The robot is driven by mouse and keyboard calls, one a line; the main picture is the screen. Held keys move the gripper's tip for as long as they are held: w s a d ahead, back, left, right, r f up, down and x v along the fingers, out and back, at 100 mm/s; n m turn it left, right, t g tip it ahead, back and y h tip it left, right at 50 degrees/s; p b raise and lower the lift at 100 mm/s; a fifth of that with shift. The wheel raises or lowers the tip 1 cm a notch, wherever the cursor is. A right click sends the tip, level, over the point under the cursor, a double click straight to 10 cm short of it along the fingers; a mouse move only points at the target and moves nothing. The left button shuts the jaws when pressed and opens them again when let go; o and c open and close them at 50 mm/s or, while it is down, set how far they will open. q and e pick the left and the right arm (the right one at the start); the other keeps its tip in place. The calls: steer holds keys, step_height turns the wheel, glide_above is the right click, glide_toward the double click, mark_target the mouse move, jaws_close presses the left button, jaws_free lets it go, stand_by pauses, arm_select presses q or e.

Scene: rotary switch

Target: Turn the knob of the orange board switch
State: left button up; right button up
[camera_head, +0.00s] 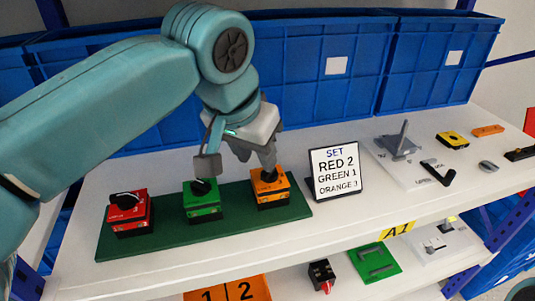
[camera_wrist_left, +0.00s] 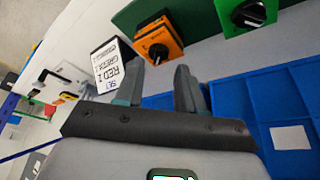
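The orange switch (camera_head: 269,189) stands at the right end of a dark green board (camera_head: 150,240), right of a green switch (camera_head: 203,207) and a red switch (camera_head: 128,216). My left gripper (camera_head: 238,165) hangs just above and behind the orange and green switches, with one finger in front of the orange switch's top. In the left wrist view the fingers (camera_wrist_left: 158,92) are apart with nothing between them. The orange switch (camera_wrist_left: 168,38) with its dark round knob (camera_wrist_left: 158,54) lies beyond the fingertips, apart from them. The green switch (camera_wrist_left: 250,14) is partly cut off. My right gripper is not seen.
A sign (camera_head: 336,168) reading "SET RED 2 GREEN 1 ORANGE 3" stands right of the board. Blue crates (camera_head: 325,85) line the back. A grey lever plate (camera_head: 395,146) and small parts are farther right on the white shelf (camera_head: 400,205). A lower shelf holds more parts.

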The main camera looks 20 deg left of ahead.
arm_select(q)
steer(key=shift+w+d+r, duration=0.1)
steer(key=shift+w+d, duration=0.15)
steer(key=shift+w, duration=0.7)
steer(key=b+x, duration=0.1)
steer(key=x, duration=0.4)
steer(key=shift+s, duration=0.15)
jaws_close()
